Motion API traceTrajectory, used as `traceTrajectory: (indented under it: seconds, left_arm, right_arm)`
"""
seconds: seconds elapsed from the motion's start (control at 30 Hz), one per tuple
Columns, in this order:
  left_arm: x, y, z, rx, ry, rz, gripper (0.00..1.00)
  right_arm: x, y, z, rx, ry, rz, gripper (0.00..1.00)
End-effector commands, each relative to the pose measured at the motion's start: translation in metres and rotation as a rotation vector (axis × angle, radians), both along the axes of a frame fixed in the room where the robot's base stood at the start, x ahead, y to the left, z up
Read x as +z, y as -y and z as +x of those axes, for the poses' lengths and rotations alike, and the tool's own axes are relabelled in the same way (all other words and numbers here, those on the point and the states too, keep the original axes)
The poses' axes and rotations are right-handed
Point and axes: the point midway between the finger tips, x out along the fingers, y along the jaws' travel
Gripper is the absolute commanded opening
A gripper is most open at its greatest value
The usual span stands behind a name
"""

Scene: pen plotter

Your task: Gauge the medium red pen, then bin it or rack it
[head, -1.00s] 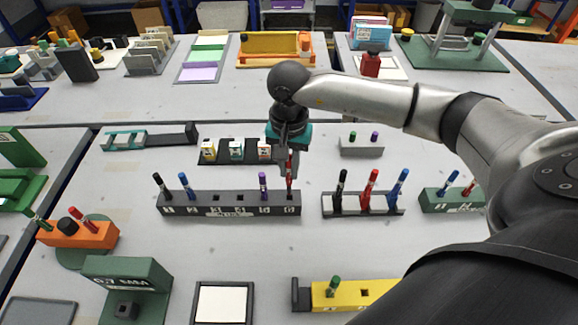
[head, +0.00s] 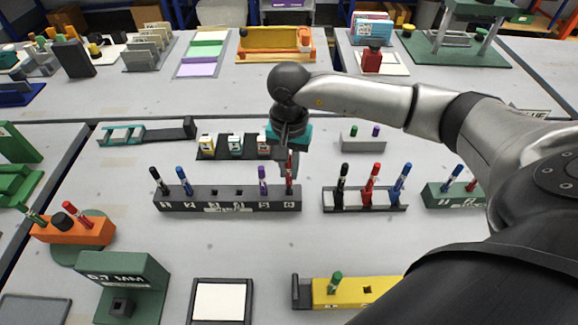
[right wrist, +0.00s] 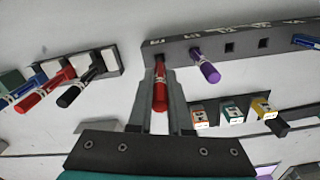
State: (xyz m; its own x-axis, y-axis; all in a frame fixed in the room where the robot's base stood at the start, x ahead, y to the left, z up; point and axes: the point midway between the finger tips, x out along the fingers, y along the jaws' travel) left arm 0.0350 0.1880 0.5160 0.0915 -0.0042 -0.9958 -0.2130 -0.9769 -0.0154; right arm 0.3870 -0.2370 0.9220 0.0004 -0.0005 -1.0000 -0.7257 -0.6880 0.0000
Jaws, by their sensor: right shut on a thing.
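A red pen (head: 289,178) stands upright in the hole numbered 6 at the right end of the dark grey numbered rack (head: 225,200). My right gripper (head: 290,160) points down over that end and is shut on the pen's upper part. In the right wrist view the red pen (right wrist: 160,90) sits between the two fingers, its far end at the rack hole. The green gauge block (head: 120,275), with a square hole in front and partly legible lettering, stands at the lower left. My left gripper is out of view.
Black, blue and purple pens share the rack. A stand (head: 365,207) with black, red and blue pens is to its right, and a green block (head: 450,200) with two pens beyond. An orange holder (head: 75,230) is at left, a yellow block (head: 350,292) in front. Space before the rack is clear.

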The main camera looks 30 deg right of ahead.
Motion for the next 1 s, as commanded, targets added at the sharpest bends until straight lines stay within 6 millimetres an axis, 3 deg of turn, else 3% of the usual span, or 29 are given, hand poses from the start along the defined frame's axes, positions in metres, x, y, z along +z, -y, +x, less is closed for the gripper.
traceTrajectory:
  seconds: [1.0]
  left_arm:
    - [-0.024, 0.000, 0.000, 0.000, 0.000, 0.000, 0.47]
  right_arm:
    - [-0.026, 0.000, 0.000, -0.001, 0.000, 0.000, 0.00]
